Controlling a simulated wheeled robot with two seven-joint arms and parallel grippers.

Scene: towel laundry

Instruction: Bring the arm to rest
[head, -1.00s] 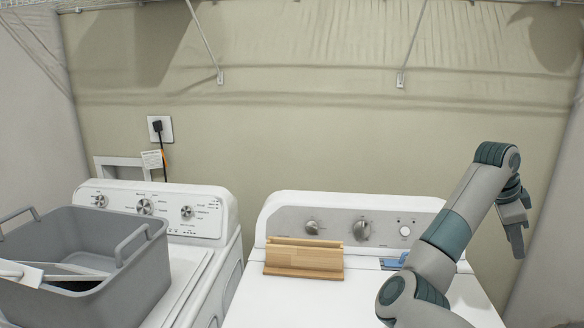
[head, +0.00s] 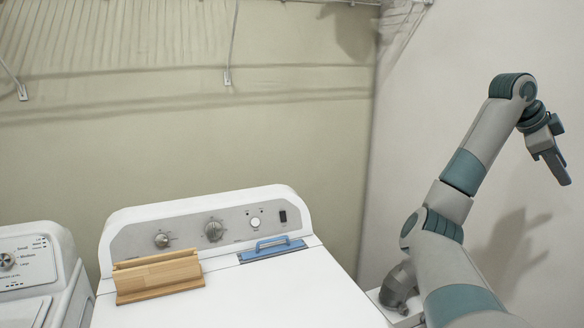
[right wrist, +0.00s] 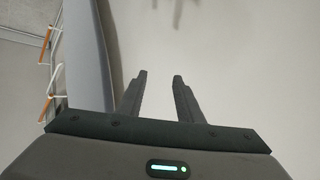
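My right arm is raised at the right of the head view, beside the right-hand machine. My right gripper (head: 556,168) hangs from its wrist, pointing down, in front of the pale side wall. In the right wrist view the two fingers of the right gripper (right wrist: 160,84) stand apart with nothing between them. My left gripper and left arm are not in the head view.
A white machine (head: 290,290) stands in front, with a wooden holder (head: 158,277) and a blue-handled tool (head: 272,250) on top. Another white machine (head: 35,270) shows at the left edge. The side wall (head: 450,60) is behind my right arm.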

